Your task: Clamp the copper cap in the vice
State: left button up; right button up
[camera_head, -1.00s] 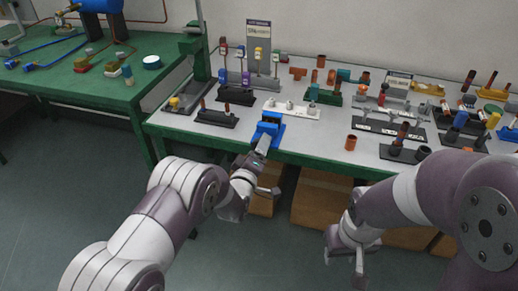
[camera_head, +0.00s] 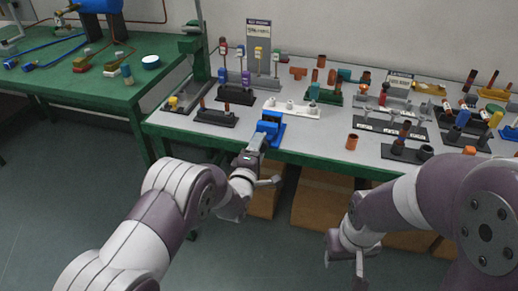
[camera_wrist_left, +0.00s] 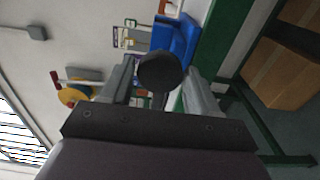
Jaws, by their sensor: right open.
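The blue vice (camera_head: 269,127) stands at the front edge of the grey bench. In the left wrist view its blue body (camera_wrist_left: 177,40) lies beyond the fingers. My left gripper (camera_head: 257,142) reaches up to the front of the vice. Its two fingers are apart, with a dark round knob (camera_wrist_left: 158,72) between them. I cannot tell whether they touch it. A copper-coloured cup (camera_head: 351,142), possibly the cap, stands on the bench right of the vice. The vice's jaw gap is too small to read. My right gripper (camera_head: 346,260) is open and empty, low in front of the bench.
A white rack (camera_head: 291,108) and a dark rack (camera_head: 216,118) stand close to the vice. More racks and fittings crowd the right of the bench. A green table (camera_head: 90,85) stands at the left. Cardboard boxes (camera_head: 320,195) sit under the bench.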

pick_arm(q)
jog(key=c, duration=0.6)
jog(key=m, duration=0.2)
jog(key=shift+m+b, duration=0.35)
jog(key=shift+m, duration=0.05)
jog(key=m, duration=0.2)
jog(key=shift+m+b, duration=0.35)
jog(key=shift+m, duration=0.05)
